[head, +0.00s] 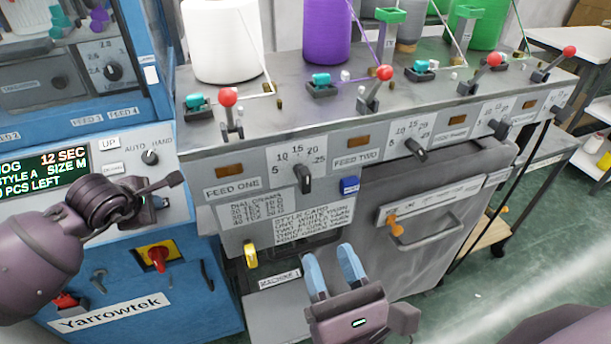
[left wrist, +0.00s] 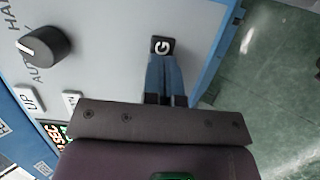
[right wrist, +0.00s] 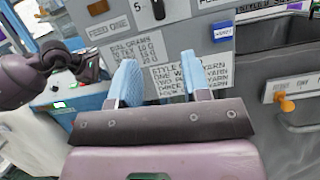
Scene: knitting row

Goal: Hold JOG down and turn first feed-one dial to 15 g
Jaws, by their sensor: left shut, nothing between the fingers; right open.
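The first feed-one dial (head: 303,178) is a black knob on the grey panel, under a scale from 5 to 25. Its exact setting is hard to read. It shows partly at the top of the right wrist view (right wrist: 158,9). My left gripper (head: 161,200) is shut and empty at the blue cabinet's panel. In the left wrist view its fingertips are at the dark JOG button (left wrist: 162,46), with only the G showing; I cannot tell how far it is pressed. My right gripper (head: 335,268) is open and empty, below and right of the dial, apart from it.
A display (head: 45,172) reads 12 SEC, STYLE A, SIZE M. The AUTO/HAND knob (head: 150,157) and red switch (head: 157,256) are near my left gripper. A blue tag (head: 349,185) sits right of the dial. A grey bin (head: 440,235) stands at right.

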